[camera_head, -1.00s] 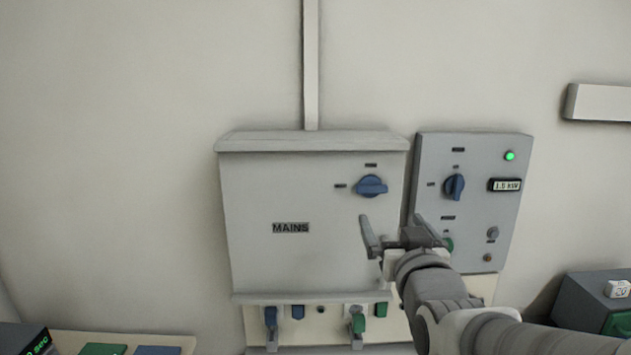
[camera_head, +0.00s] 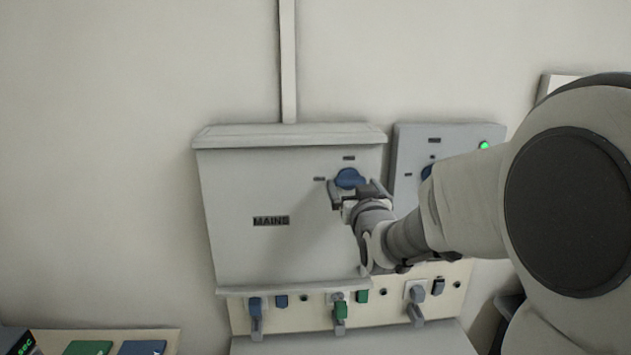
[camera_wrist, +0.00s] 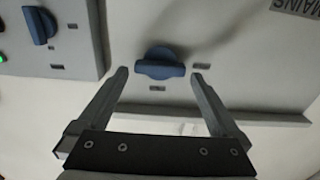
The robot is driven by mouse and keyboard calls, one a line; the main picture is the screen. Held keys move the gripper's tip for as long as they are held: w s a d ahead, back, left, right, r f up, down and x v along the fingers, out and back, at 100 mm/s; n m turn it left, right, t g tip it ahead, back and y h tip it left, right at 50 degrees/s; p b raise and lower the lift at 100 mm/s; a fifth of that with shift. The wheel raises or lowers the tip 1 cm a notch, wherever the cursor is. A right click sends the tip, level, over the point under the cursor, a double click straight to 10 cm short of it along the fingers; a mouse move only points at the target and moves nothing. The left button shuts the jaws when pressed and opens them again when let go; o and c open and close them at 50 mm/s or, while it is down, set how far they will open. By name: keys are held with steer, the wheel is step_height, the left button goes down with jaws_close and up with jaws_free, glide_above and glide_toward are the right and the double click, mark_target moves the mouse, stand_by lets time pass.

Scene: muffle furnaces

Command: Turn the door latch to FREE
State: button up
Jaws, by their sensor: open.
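A blue rotary knob (camera_head: 350,178) sits on the front of the grey box marked MAINS (camera_head: 235,185). It also shows in the wrist view (camera_wrist: 160,65), its grip bar lying about level, in line with the small label at its side. A second label sits square to that; neither can be read. My gripper (camera_head: 355,189) is at this knob, partly covering it in the head view. In the wrist view my gripper (camera_wrist: 160,76) is open, one finger on each side of the knob, with gaps showing. I cannot tell how deep the fingers reach.
A grey panel (camera_head: 405,150) with a green lamp and another blue knob (camera_wrist: 40,25) stands close beside the box, partly hidden by my arm. Below the box runs a pale strip (camera_head: 310,317) with several small latches. Green and blue pads lie at lower left.

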steer(key=shift+w, duration=0.6)
steer(key=c, duration=1.1)
steer(key=shift+f, duration=0.1)
steer(key=shift+c, duration=0.2)
